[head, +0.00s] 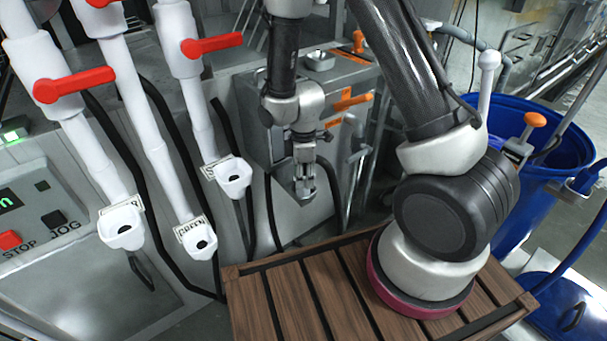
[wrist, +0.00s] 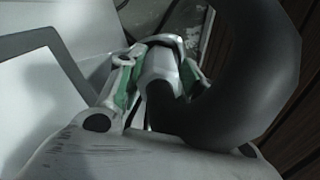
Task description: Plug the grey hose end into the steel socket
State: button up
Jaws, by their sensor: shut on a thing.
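My gripper (head: 305,186) hangs in front of the grey steel cabinet, above the far edge of the wooden slatted platform. In the wrist view its green-padded fingers (wrist: 160,88) are shut on the grey hose end (wrist: 162,66). A thick dark hose (wrist: 250,85) curves from the hose end across the right of the wrist view. In the head view the held end is small and partly covered by the fingers; a dark hose shows beside them. I cannot pick out the steel socket with certainty in either view.
White pipes with red handles (head: 75,85) end in white labelled spouts (head: 196,238) at left. A grey cabinet (head: 292,180) with orange handles stands behind my gripper. A wooden platform (head: 290,300) lies below. A blue barrel (head: 520,215) stands at right.

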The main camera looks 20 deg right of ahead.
jog(key=o, duration=1.3)
notch_tip(320, 180, up, 12)
jog(key=s+d+r+m+t, duration=0.1)
jog(key=s+d+r+m, duration=0.4)
jog(key=s+r, duration=0.1)
jog(key=s+d+r+m+t, duration=0.2)
jog(key=s+d+r+m, duration=0.2)
jog(key=r, duration=0.5)
jog(key=s+d+r+m+t, duration=0.1)
jog(key=s+d+r+m, duration=0.4)
jog(key=s+r, duration=0.3)
jog(key=shift+s+d+m, duration=0.35)
jog(key=shift+s+m, duration=0.15)
jog(key=shift+m, duration=0.3)
